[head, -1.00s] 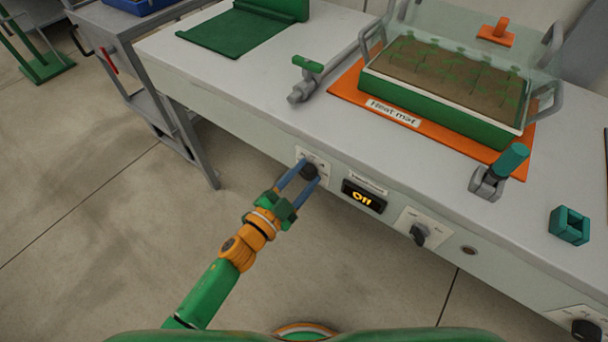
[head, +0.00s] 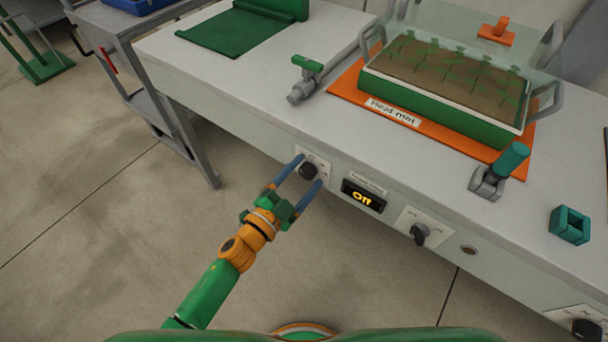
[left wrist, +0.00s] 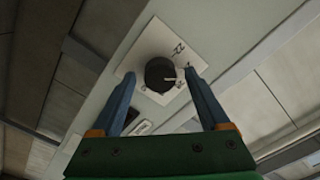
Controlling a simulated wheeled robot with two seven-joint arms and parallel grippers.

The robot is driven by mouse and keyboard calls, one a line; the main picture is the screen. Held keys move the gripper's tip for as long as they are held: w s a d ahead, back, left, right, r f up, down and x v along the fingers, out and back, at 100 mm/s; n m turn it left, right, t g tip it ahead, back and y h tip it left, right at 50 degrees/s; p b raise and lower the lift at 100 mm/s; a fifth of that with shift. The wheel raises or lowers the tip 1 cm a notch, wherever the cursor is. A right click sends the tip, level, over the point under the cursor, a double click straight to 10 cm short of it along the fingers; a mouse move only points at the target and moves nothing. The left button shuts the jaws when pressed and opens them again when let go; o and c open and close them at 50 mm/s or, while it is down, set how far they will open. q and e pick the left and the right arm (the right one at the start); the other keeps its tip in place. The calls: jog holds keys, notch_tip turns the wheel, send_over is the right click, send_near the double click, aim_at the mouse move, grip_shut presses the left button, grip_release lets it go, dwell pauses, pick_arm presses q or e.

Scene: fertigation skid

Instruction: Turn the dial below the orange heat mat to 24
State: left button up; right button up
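The orange heat mat (head: 345,92) lies on the bench top, with a label reading "Heat mat" at its front. On the bench's front face, a black dial (head: 308,172) sits on a white plate, left of a display (head: 363,196) reading "Off" in amber. My left gripper (head: 310,170) is open, its blue fingers apart on either side of this dial. In the left wrist view the dial (left wrist: 158,74) shows between the spread fingers (left wrist: 161,76). Its pale pointer mark faces right; the plate's printed marks are too small to read surely. My right gripper is not in view.
A second black dial (head: 419,233) is right of the display, and a third (head: 586,329) is at the far lower right. A planted tray (head: 440,107) under a clear cover stands on the mat. A green-handled valve (head: 303,80) and teal-handled lever (head: 500,172) are on the bench.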

pick_arm(q)
jog(key=v, duration=0.7)
dwell(0.3)
